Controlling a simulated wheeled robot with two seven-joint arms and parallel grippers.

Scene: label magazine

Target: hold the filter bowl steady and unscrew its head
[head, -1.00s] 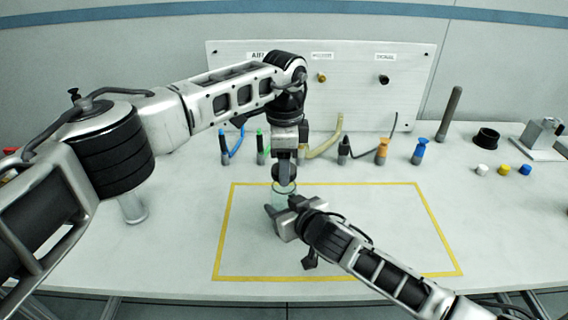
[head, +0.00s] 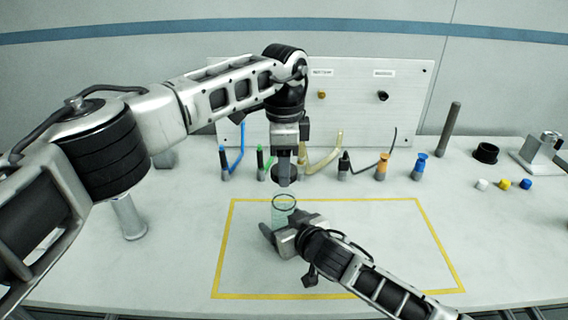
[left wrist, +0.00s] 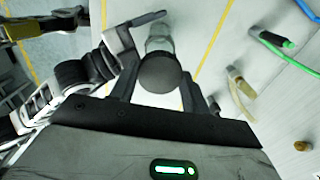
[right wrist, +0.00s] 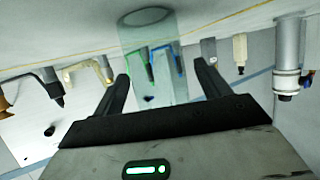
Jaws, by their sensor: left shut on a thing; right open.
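The dark round filter head (head: 286,173) is held by my left gripper (head: 285,160), above the bowl's rim, with a grey part hanging below it. In the left wrist view the head (left wrist: 160,73) sits between the fingers. The clear glass filter bowl (head: 284,203) stands upright inside the yellow outline, its top open. My right gripper (head: 284,228) is low at the bowl, its fingers open on either side of it. In the right wrist view the bowl (right wrist: 150,45) shows between the spread fingertips. Finger contact with the bowl cannot be told.
A yellow outline (head: 438,238) marks mostly clear table. Behind it stand several coloured hose ends (head: 418,166) and an upright panel (head: 410,85). Small caps (head: 504,184), a black ring (head: 486,152) and a metal fixture (head: 540,150) lie right. A metal cylinder (head: 129,215) stands left.

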